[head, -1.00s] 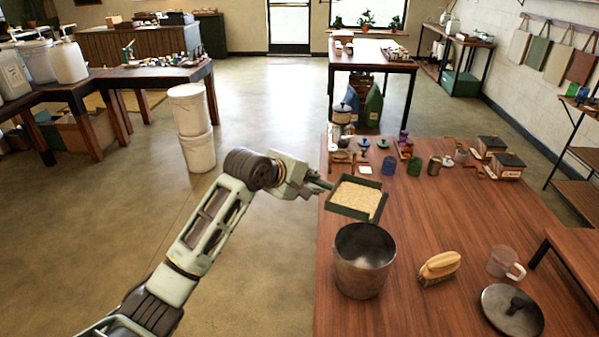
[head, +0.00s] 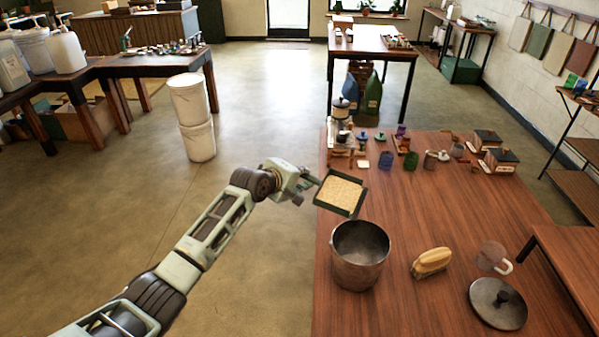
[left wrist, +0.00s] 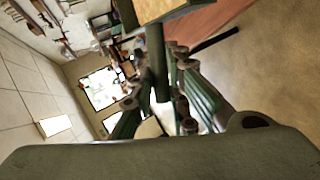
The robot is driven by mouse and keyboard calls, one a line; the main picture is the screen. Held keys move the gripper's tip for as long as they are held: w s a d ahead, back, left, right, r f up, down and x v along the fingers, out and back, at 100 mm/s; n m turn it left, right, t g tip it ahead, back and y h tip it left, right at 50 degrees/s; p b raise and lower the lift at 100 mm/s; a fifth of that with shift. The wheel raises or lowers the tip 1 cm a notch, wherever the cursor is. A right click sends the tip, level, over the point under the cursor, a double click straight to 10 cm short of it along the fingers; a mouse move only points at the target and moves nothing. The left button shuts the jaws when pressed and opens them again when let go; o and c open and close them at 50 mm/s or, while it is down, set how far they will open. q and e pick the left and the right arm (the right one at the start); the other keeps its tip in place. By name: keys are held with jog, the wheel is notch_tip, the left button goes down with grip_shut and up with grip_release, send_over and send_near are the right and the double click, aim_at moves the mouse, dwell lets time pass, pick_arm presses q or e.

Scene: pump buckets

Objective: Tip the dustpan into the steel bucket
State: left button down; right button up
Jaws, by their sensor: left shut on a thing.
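The dustpan (head: 341,194) is a dark green square pan full of tan grains, held in the air behind and a little left of the steel bucket. My left gripper (head: 308,184) is shut on its handle, which also shows between the fingers in the left wrist view (left wrist: 159,65). The pan looks near level, with the grains still in it. The steel bucket (head: 358,272) stands upright and open near the table's left edge; I see no grains in the visible part of its inside. My right gripper is not in view.
Jars and boxes line the table's back. Stacked white buckets (head: 193,100) stand on the floor. The middle of the wooden table (head: 440,205) is clear.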

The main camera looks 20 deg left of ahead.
pick_arm(q)
jog(key=s+d+r+m+t, duration=0.2)
jog(key=s+d+r+t, duration=0.1)
jog(key=s+r, duration=0.2)
jog(key=shift+s+d+r+m+t+y+b, duration=0.15)
jog(key=shift+d+r+m+t+y+b, duration=0.15)
jog(key=shift+r+t+y+b, duration=0.1)
dwell(0.4)
dwell(0.5)
jog(key=s+d+r+m+t+b, duration=0.2)
jog(key=s, duration=0.1)
jog(key=shift+s+d+r+b, duration=0.15)
jog(key=shift+s+r+b, duration=0.15)
jog(key=shift+r+b, duration=0.05)
dwell(0.3)
